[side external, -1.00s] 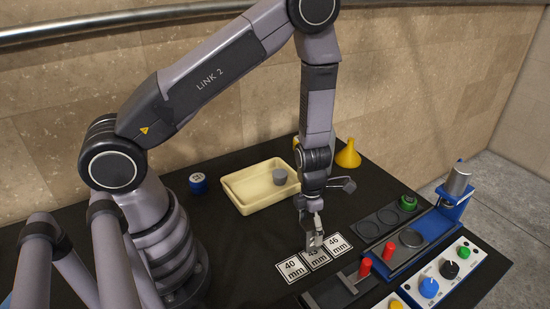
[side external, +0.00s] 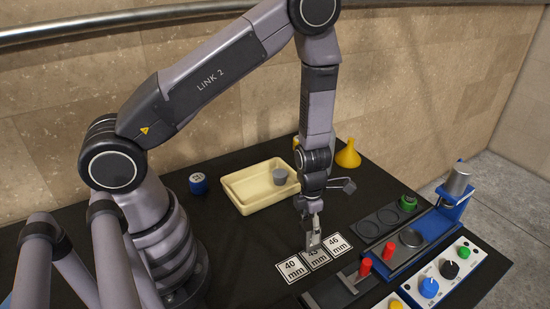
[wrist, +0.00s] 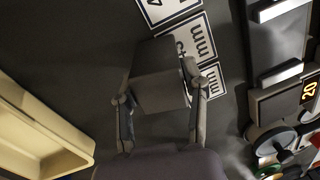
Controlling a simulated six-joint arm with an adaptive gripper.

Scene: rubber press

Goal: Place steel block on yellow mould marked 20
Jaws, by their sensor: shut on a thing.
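My gripper (side external: 313,232) is shut on a grey steel block (wrist: 158,84), which shows between its two fingers in the wrist view. In the side view the block (side external: 314,242) is just over the middle size card, covering part of its print. I cannot tell the exact gap under it. No yellow mould with a readable 20 shows. A yellow thing (side external: 296,144) is mostly hidden behind my arm in the side view.
Size cards (side external: 292,268) lie below the gripper. A cream tray (side external: 235,199) holds a grey cylinder (side external: 280,177). A blue mould (side external: 198,184) and yellow funnel (side external: 348,155) stand further back. The blue press (side external: 455,205), red-knobbed fixtures and control panel (side external: 440,270) are at right; a lit 20 (wrist: 308,91) shows there.

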